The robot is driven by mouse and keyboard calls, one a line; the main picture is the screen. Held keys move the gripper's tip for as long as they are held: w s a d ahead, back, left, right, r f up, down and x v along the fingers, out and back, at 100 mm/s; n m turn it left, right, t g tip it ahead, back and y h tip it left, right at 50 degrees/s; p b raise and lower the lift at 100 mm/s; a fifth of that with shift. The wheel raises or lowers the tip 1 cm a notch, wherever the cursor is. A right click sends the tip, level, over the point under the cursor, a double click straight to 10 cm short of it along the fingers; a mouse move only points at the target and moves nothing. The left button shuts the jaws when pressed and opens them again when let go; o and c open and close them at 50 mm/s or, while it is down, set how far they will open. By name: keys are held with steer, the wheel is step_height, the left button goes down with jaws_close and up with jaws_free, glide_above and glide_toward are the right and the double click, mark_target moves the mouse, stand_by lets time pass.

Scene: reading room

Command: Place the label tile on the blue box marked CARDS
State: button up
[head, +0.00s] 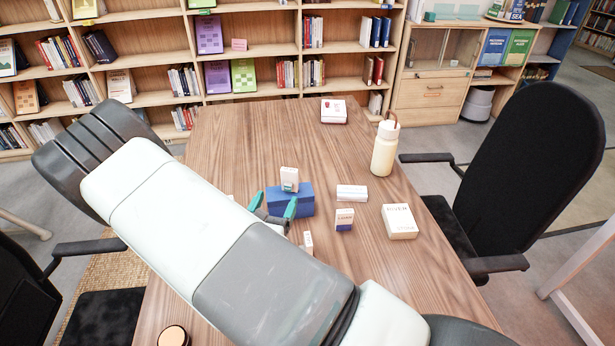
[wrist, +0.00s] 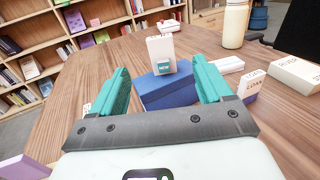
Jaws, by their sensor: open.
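A blue box (head: 299,203) stands on the wooden table; it also shows in the wrist view (wrist: 172,93). No CARDS marking can be read on its visible faces. A white upright tile (head: 289,175) with a small teal print stands on top of the box; it also shows in the wrist view (wrist: 155,46). My gripper (head: 273,203) is open at the near side of the box. In the wrist view its teal fingers (wrist: 160,65) are spread left and right of the box and tile, with nothing held between them. My arm hides part of the table.
A small white piece (head: 308,242) is near the gripper. A cream bottle (head: 385,147) stands behind. The table's far middle is clear.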

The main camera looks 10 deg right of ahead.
steer(key=s+d+r+m+g+h, duration=0.3)
steer(key=s+d+r+m+g, duration=0.2)
steer(key=d+r+m+g, duration=0.4)
steer(key=s+d+r+m+g+h, duration=0.3)
steer(key=s+d+r+m+g, duration=0.3)
steer(key=r+m, duration=0.4)
steer(key=s+a+r+m+t+y, duration=0.2)
steer(key=s+r+m+y, duration=0.4)
steer(key=s, duration=0.1)
steer(key=s+a+r+m+t+y, duration=0.2)
steer(key=s+a+r+m+y, duration=0.1)
steer(key=s+r+m+y, duration=0.3)
steer(key=shift+s+r+y, duration=0.5)
steer(key=shift+s+r, duration=0.05)
steer(key=shift+s, duration=0.5)
